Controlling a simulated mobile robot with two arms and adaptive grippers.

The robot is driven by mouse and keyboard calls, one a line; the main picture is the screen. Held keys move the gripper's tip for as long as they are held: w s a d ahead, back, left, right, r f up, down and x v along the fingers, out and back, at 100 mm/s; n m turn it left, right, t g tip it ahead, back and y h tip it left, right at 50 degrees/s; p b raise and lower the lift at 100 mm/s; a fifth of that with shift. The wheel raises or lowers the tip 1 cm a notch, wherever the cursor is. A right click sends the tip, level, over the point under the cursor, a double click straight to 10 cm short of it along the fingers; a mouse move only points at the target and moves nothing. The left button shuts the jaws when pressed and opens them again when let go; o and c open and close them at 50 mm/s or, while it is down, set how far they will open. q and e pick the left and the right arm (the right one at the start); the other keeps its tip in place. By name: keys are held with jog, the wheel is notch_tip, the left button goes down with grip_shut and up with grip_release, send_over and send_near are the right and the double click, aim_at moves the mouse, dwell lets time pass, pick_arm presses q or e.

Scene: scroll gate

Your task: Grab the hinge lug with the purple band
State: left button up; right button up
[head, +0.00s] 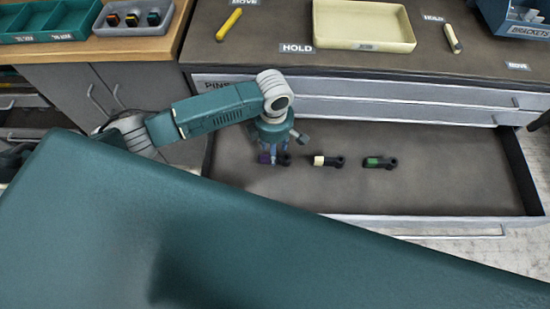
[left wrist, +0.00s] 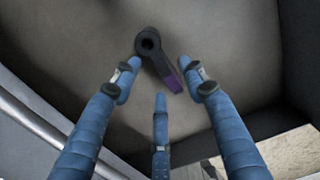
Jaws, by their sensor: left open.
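The hinge lug with the purple band (head: 284,159) lies in the open drawer, leftmost of three dark lugs. In the left wrist view the lug (left wrist: 157,57) shows its black ring end and its purple band. My left gripper (head: 273,150) is right above it in the head view and partly hides it. In the left wrist view its blue fingers (left wrist: 163,83) are spread, open and empty, around the lug's banded end. I cannot tell whether any finger touches it. My right gripper is not in view.
A cream-banded lug (head: 328,161) and a green-banded lug (head: 380,163) lie to the right in the drawer (head: 450,180). The drawer's side walls and front bound the space.

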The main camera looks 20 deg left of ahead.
pick_arm(q)
notch_tip(320, 180, down, 4)
jog(key=shift+f, duration=0.45)
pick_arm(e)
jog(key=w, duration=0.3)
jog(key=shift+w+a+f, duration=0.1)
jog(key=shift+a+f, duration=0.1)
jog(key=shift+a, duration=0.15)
pick_arm(q)
grip_shut()
jog(key=shift+r, duration=0.1)
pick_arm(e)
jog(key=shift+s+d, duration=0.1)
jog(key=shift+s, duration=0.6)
